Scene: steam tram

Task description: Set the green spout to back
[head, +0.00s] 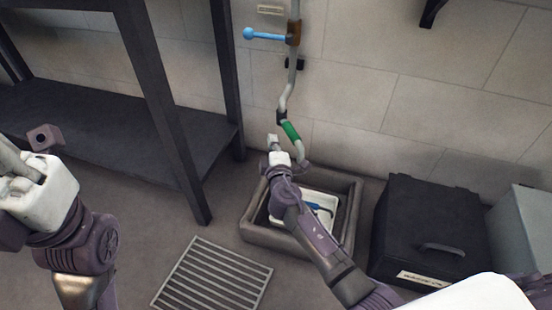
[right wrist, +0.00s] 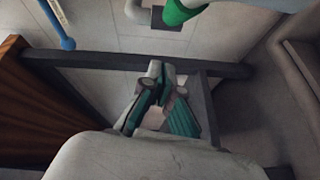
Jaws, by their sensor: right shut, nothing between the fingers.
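The green spout (head: 291,132) is a green sleeve on the bent grey pipe, with a pale curved end below it over the floor basin. In the right wrist view, the green spout (right wrist: 183,10) shows at the top edge, partly cut off. My right gripper (head: 273,139) is shut and empty, just left of the spout and a little lower, with no clear contact. In the right wrist view, the right gripper (right wrist: 160,72) has its fingertips together below the green part. My left arm's white wrist is at the left; its fingers cannot be made out.
A blue lever (head: 264,35) sticks out left from the pipe above. A stone basin (head: 352,215) holding a white tray (head: 325,199) stands below the spout. A dark shelf (head: 110,135) is at left, a black box (head: 425,225) at right. A floor grate (head: 213,275) lies in front.

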